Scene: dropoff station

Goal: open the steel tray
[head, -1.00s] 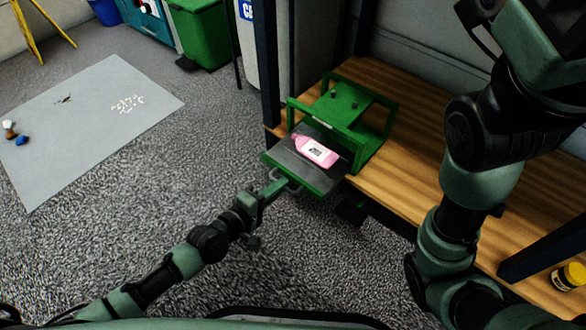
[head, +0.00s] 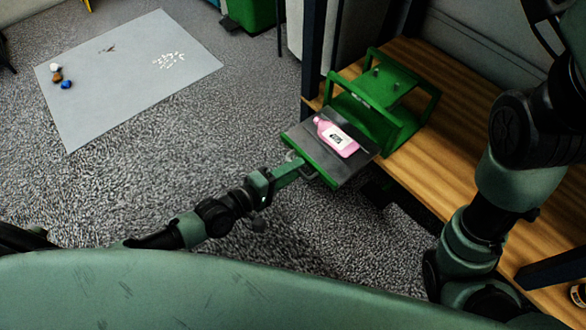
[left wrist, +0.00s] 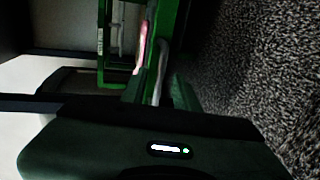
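The steel tray (head: 364,164) is a dark flat tray with a green front. It stands pulled out of a green frame (head: 400,118) on a wooden bench. A pink bottle with a pale label (head: 337,137) lies on the tray. My left gripper (head: 294,166) is at the metal handle on the tray's front and appears shut on it. In the left wrist view the handle (left wrist: 163,60) runs between the fingers, and part of the pink bottle shows beyond. My right arm shows at the right, but its gripper is out of the picture.
The wooden bench (head: 455,150) has bare room right of the frame, and a dark post stands at its near corner. Carpet lies open in front of the tray. A grey mat (head: 130,90) with small items lies at the left.

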